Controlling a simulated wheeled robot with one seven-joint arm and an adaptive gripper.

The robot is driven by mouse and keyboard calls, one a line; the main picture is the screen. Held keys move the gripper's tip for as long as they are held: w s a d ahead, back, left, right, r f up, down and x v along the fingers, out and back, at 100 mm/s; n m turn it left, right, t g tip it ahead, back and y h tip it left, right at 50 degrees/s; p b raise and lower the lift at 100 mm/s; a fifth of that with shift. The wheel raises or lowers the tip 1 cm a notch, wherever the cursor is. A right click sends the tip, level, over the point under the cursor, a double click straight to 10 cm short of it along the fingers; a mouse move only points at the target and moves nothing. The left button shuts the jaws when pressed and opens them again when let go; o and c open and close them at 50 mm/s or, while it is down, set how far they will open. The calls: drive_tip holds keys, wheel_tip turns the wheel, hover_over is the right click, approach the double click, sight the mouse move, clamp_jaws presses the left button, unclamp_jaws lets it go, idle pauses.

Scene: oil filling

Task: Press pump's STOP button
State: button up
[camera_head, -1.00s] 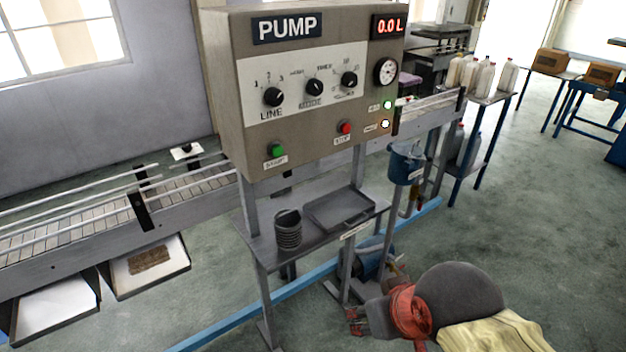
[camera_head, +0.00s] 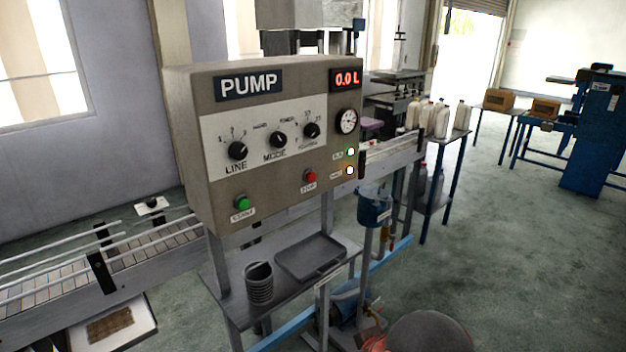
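The pump panel (camera_head: 190,120) is a beige box with a PUMP sign and a red 0.0 L display (camera_head: 346,79). The red STOP button (camera_head: 309,176) is low on its front face, right of the green START button (camera_head: 241,203). Nothing covers either button. Three black knobs and a round gauge (camera_head: 347,121) sit above them. Two small lamps glow at the right edge. My gripper is outside the picture; only a dark rounded part of my arm shows at the bottom edge, below and right of the panel.
A shelf (camera_head: 215,282) under the panel holds a grey tray (camera_head: 312,257) and a dark ribbed cup (camera_head: 259,282). A conveyor (camera_head: 150,250) runs behind the panel. A blue bucket (camera_head: 374,207) hangs at the right. Several bottles stand on a side table. The floor at the right is clear.

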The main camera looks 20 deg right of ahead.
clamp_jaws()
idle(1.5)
